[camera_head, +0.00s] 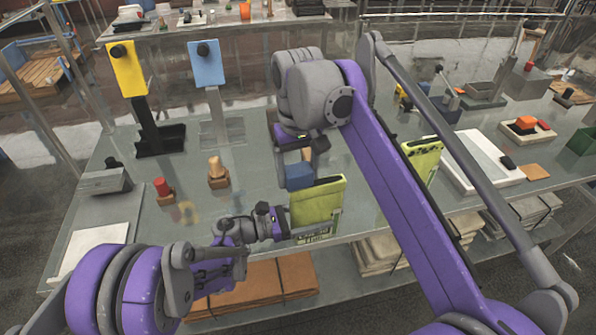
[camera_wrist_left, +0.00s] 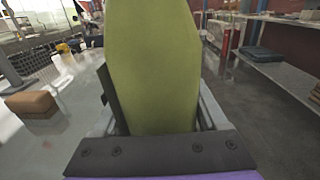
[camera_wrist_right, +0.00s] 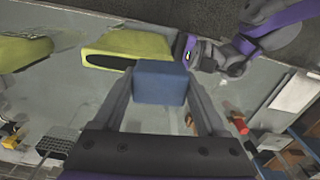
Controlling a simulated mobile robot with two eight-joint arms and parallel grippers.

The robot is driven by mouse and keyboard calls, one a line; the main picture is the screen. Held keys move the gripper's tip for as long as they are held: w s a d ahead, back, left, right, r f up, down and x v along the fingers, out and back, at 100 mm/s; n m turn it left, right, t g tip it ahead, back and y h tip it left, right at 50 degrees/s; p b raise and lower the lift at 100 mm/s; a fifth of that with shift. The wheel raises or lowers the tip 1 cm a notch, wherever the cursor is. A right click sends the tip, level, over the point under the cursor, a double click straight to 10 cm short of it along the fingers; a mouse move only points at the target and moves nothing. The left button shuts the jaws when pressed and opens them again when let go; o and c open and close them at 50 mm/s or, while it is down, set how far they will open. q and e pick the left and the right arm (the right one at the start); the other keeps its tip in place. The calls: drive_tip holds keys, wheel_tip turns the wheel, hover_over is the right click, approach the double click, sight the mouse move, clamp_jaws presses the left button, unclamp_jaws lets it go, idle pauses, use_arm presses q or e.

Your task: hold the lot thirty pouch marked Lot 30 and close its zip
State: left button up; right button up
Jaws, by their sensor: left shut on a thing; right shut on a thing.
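A yellow-green pouch (camera_head: 316,206) is upright above the table's front edge. Dark print shows low on its front, too small to read. My left gripper (camera_head: 284,222) is shut on its left side, and the pouch fills the left wrist view (camera_wrist_left: 152,68). My right gripper (camera_head: 300,160) is shut on a blue block (camera_head: 299,177), just above the pouch's upper left corner. In the right wrist view the block (camera_wrist_right: 160,83) sits between the fingers beside the pouch's dark, open-looking mouth (camera_wrist_right: 108,62). I cannot tell whether block and pouch touch.
A second yellow-green pouch (camera_head: 422,158) stands to the right, partly behind my right arm. A yellow panel (camera_head: 127,70) and a light blue panel (camera_head: 206,64) stand at the back left. Red-topped (camera_head: 163,188) and tan-topped (camera_head: 216,170) pieces stand left. A white tray (camera_head: 480,165) lies right.

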sight(329, 180)
drive_tip(key=shift+f, duration=0.55)
idle(0.9)
drive_tip(key=shift+d, duration=0.2)
drive_tip(key=shift+w+d, duration=0.2)
drive_tip(key=shift+d, duration=0.25)
drive_tip(key=shift+w+d, duration=0.2)
drive_tip(key=shift+d, duration=0.25)
drive_tip(key=shift+w+d, duration=0.1)
drive_tip(key=shift+d, duration=0.1)
drive_tip(key=shift+w+d+r, duration=0.1)
drive_tip(key=shift+w+d, duration=0.2)
drive_tip(key=shift+d, duration=0.5)
drive_tip(key=shift+d, duration=0.1)
drive_tip(key=shift+w+d, duration=0.2)
drive_tip(key=shift+d, duration=0.3)
drive_tip(key=shift+w+d, duration=0.2)
drive_tip(key=shift+d, duration=0.3)
drive_tip(key=shift+d, duration=0.15)
drive_tip(key=shift+w+d, duration=0.2)
drive_tip(key=shift+d, duration=0.25)
drive_tip(key=shift+w+d, duration=0.2)
drive_tip(key=shift+d, duration=0.25)
